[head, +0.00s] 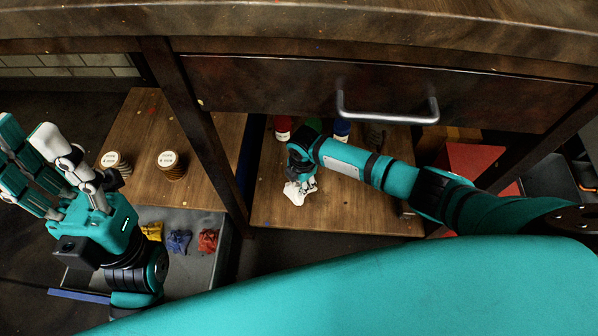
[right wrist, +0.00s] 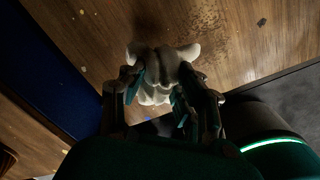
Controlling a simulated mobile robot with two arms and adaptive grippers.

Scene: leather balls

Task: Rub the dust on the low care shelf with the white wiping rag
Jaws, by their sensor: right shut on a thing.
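The white wiping rag (head: 296,194) is bunched in my right gripper (head: 303,179), low over the wooden low care shelf (head: 345,215) under the drawer. In the right wrist view the rag (right wrist: 160,62) bulges out between the fingers of the right gripper (right wrist: 160,90), which is shut on it. The rag appears to be at the shelf surface (right wrist: 100,30); I cannot tell how firmly it touches. A brown speckled dust patch (right wrist: 207,38) lies just beyond and right of the rag. My left gripper (head: 55,160) is raised at the left, open and empty.
A drawer with a metal handle (head: 388,112) overhangs the shelf. Bottles (head: 283,130) stand at its back, and a red box (head: 470,160) is at the right. Left of a dark post are two jars (head: 172,165) and a grey tray (head: 200,265) with coloured cloths (head: 179,241).

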